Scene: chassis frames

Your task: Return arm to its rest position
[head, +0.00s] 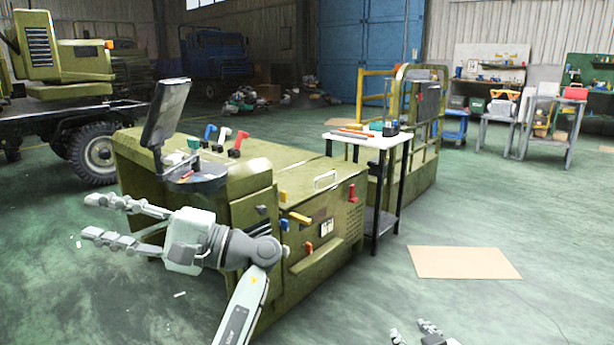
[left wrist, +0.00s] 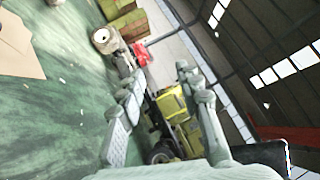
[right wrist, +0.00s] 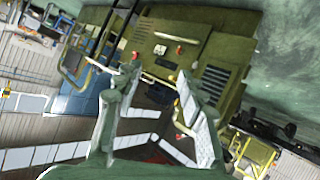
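My left gripper (head: 88,216) is at the left of the head view, beside the olive-green machine console (head: 320,225) and in front of it from this camera. Its two grey fingers are spread apart with nothing between them. The left wrist view shows the same open fingers (left wrist: 155,97). My right gripper (head: 412,331) only just shows at the bottom edge of the head view, low and right of the console. In the right wrist view its fingers (right wrist: 155,75) are apart and empty, with the olive console (right wrist: 190,50) behind them.
A dark screen (head: 167,112) and coloured levers (head: 237,143) stand on the console. A small white-topped table (head: 362,139) with tools is beside it. A cardboard sheet (head: 463,263) lies on the green floor. A truck (head: 60,95) is at the left. The floor at right is mostly clear.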

